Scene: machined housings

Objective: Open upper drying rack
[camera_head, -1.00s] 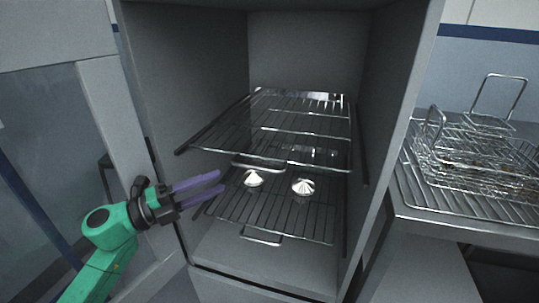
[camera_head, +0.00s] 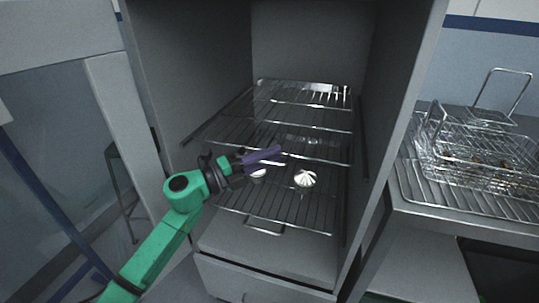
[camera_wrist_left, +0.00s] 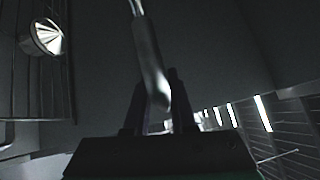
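The upper drying rack (camera_head: 290,125) is a wire shelf inside the grey cabinet. A handle hangs at its front edge; my left gripper largely hides it in the head view. My left gripper (camera_head: 268,156) has purple fingers and is at that handle, left of the rack's front middle. In the left wrist view, a rounded metal bar (camera_wrist_left: 150,65), apparently the handle, lies between the two dark fingers (camera_wrist_left: 157,100). The fingers look apart, with no clear grip on it. My right gripper is not in view.
A lower wire rack (camera_head: 290,210) holds two pale conical metal parts, one (camera_head: 305,179) clear and one partly behind my gripper. The cabinet's side walls stand close on both sides. A wire basket (camera_head: 475,150) sits on a counter at the right.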

